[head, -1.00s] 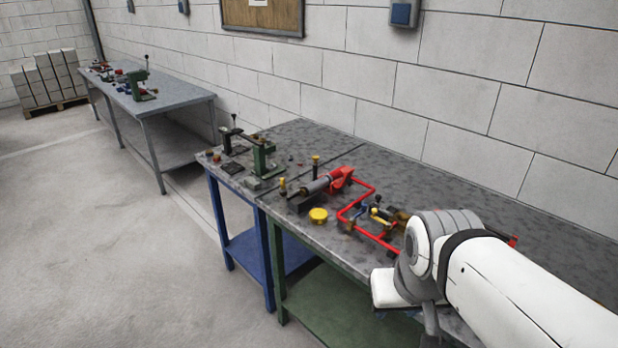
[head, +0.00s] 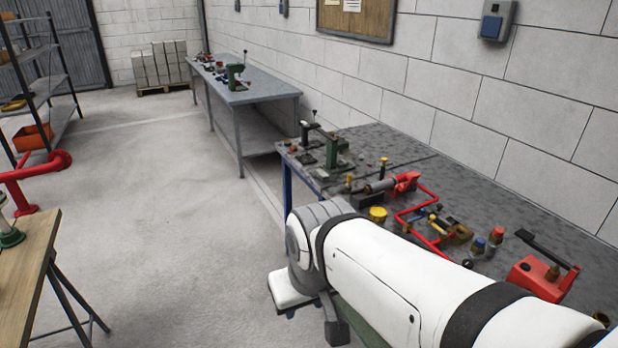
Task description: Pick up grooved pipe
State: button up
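No pipe with a clearly visible groove can be made out. A thin bent red pipe (head: 408,219) lies on the grey-topped workbench (head: 385,140), among small fittings. A thicker red pipe (head: 35,172) with a bend shows at the left edge, beyond a wooden table. I cannot tell which of them, if either, is the grooved pipe. My white arm reaches in from the lower right, in front of the bench's near edge. Its fingers cannot be made out, so I cannot see whether my gripper is open or holds anything.
A red tool with a black lever (head: 545,272) and a yellow round part (head: 378,214) are on the bench. A second grey bench (head: 255,92) stands behind. A wooden table (head: 28,265) is at lower left, shelves (head: 40,90) beyond. The floor between is clear.

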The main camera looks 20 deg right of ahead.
aim_at(371, 188)
jog(key=u, duration=0.6)
jog(key=i, duration=4.05)
jog(key=z, duration=4.55)
